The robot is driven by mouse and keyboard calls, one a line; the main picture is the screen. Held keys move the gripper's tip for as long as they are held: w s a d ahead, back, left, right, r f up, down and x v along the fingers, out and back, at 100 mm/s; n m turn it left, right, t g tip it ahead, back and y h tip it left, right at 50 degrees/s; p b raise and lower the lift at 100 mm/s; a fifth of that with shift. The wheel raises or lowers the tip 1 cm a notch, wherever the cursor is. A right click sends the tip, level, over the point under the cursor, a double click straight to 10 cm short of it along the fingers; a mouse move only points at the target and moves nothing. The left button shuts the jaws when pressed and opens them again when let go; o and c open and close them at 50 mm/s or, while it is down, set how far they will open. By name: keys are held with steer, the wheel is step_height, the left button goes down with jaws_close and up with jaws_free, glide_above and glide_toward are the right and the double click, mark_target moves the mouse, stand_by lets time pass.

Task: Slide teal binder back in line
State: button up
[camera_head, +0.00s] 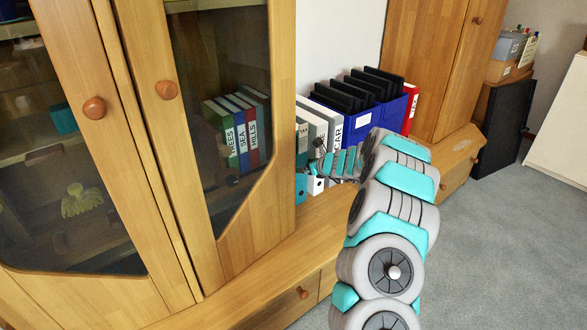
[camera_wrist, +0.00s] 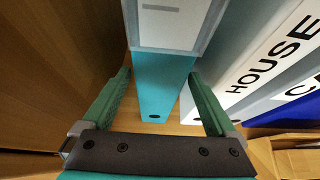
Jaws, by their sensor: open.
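The teal binder (camera_wrist: 160,92) stands upright in the wrist view, with a pale label panel on its upper spine and a small dark hole near its foot. My gripper (camera_wrist: 159,75) is open, with one green finger on each side of the teal spine. Whether either finger touches the binder I cannot tell. In the head view a teal strip of a binder (camera_head: 301,187) shows beside the cabinet's edge. My arm hides much of the binder row there, and the gripper is small and partly hidden.
A white binder lettered HOUSE (camera_wrist: 272,62) stands to the right of the teal one. A wooden panel (camera_wrist: 50,75) is close on the left. Blue holders (camera_head: 365,115) with black folders stand farther along the shelf. The carpet (camera_head: 490,240) at right is clear.

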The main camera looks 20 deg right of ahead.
steer(key=shift+v, duration=2.5)
steer(key=shift+s, duration=0.25)
